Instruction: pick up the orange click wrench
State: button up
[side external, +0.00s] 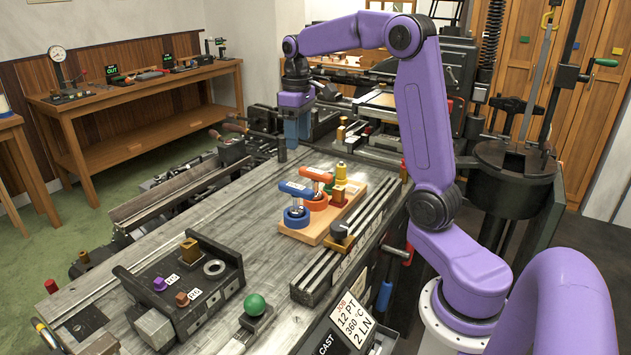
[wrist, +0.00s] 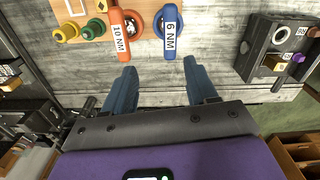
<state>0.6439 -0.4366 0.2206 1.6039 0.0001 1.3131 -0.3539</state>
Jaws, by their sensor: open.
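The orange click wrench (side external: 317,174), labelled 10 NM in the wrist view (wrist: 117,40), sits on a wooden board (side external: 350,205) on the workbench. A blue click wrench (side external: 297,188), labelled 6 NM in the wrist view (wrist: 169,35), stands beside it. My gripper (side external: 291,142) is over the bench, apart from both wrenches. In the wrist view its two blue fingers (wrist: 158,78) are spread with nothing between them. The orange wrench lies up and left of the gap between the fingers, and the blue one lies above it.
Yellow and green knobbed pieces (wrist: 80,30) stand on the board beside the orange wrench. A dark block holder (side external: 185,280) and a green ball knob (side external: 255,305) are nearer the front. A slotted metal rail (side external: 345,255) runs along the board's right side. Bare bench lies left of the board.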

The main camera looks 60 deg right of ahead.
jog(key=m, duration=0.2)
send_over(315, 171)
notch_tip(315, 171, down, 11)
jog(key=shift+w+f, duration=0.15)
jog(key=shift+f, duration=0.05)
jog(key=shift+d+f, duration=0.1)
jog(key=shift+f, duration=2.55)
grip_shut()
